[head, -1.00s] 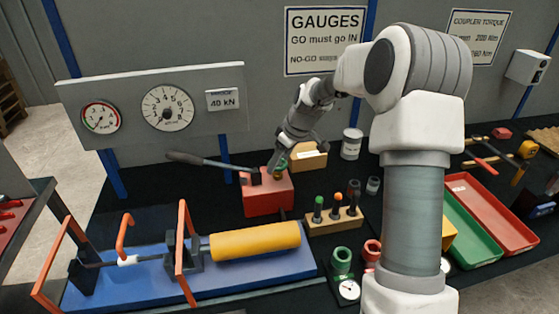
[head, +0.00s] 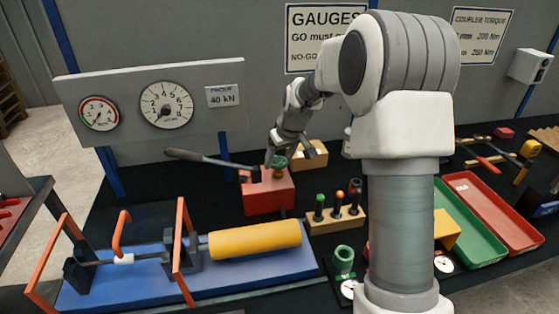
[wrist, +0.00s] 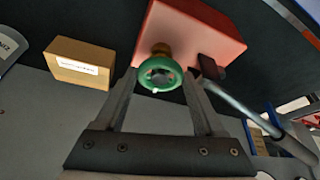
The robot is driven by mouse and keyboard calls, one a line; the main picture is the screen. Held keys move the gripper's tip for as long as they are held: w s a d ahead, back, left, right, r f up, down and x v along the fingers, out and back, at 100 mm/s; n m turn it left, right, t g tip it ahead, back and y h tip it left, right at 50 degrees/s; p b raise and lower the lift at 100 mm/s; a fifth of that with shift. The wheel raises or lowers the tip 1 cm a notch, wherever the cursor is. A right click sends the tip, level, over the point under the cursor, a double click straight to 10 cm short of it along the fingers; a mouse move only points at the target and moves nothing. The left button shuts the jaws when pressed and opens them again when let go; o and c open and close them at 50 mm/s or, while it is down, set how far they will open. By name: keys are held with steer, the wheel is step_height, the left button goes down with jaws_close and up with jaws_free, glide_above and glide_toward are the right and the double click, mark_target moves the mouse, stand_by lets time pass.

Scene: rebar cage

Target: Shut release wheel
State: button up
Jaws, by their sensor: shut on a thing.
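The green release wheel (head: 280,163) sits on top of the red pump block (head: 268,196), towards its back right corner. The wheel also shows in the wrist view (wrist: 160,73) as a green ring with a brass-coloured stem, between the two fingers. My gripper (wrist: 159,76) is shut on the wheel, with one finger at each side of its rim. In the head view my gripper (head: 274,158) is small and partly merges with the wheel, so the finger contact is hard to see there.
The pump's dark lever (head: 200,158) reaches left from the block. A wooden box (head: 312,155) stands behind right. A rack of colour-topped pins (head: 335,218) stands in front right, and a yellow cylinder (head: 255,240) on a blue base (head: 215,276) in front.

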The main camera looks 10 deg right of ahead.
steer(key=shift+m, duration=0.6)
steer(key=shift+h, duration=0.3)
steer(key=o, duration=1.4)
steer(key=shift+c, duration=0.2)
steer(key=shift+s+r, duration=0.1)
steer(key=shift+r, duration=0.05)
steer(key=v, duration=1.7)
steer(key=shift+s, duration=0.2)
